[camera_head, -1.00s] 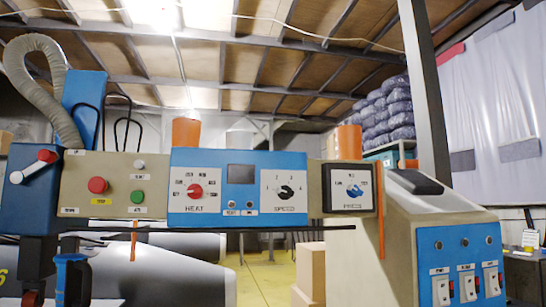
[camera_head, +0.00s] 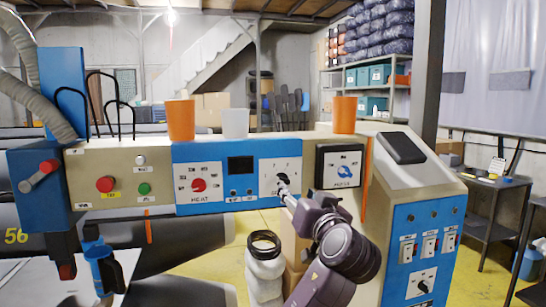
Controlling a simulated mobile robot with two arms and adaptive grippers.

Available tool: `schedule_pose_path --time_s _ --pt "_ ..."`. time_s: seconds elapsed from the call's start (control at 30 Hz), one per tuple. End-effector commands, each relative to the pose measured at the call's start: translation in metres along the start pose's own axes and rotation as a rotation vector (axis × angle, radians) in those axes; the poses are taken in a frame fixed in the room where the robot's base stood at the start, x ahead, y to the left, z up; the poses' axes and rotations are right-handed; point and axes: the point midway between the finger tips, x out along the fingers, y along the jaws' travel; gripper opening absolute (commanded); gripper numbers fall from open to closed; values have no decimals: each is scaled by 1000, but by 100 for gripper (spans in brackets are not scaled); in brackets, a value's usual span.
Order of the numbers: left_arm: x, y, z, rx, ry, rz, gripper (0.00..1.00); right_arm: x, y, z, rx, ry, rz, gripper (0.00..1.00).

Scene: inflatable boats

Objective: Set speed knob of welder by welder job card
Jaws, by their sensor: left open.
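The welder is a long beige machine with a blue control panel (camera_head: 219,196). Its black speed knob (camera_head: 279,184) sits on a white dial plate at the panel's right end. The fingertips of my left gripper (camera_head: 284,187) are at this knob and cover part of it, so its pointer setting cannot be read. That gripper is open; whether it touches the knob I cannot tell. The red heat knob (camera_head: 198,185) is left of a small dark display (camera_head: 240,165). A small upright white and yellow card (camera_head: 497,167) stands on the right-hand table; its text is unreadable. My right gripper is not in view.
A blue press knob (camera_head: 344,172) is right of the speed dial. Red (camera_head: 105,184) and green (camera_head: 144,188) buttons are on the left. Orange (camera_head: 181,120) and white (camera_head: 235,123) cups stand on top. A lower panel (camera_head: 425,240) holds switches.

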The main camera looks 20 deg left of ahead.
Motion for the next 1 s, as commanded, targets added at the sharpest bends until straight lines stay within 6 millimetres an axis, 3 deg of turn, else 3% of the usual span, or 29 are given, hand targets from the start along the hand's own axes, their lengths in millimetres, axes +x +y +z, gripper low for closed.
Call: schedule_pose_path --time_s 0.03,0.17,0.63,1.0 --pt "0 -6 -9 -2 -12 -19 47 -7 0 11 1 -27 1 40" --pt "5 -12 -11 -5 -27 -43 47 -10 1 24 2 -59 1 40" --pt "71 -15 -9 -5 -26 -42 47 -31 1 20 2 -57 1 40" --pt "78 -14 -6 -6 -26 -40 47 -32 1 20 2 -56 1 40"
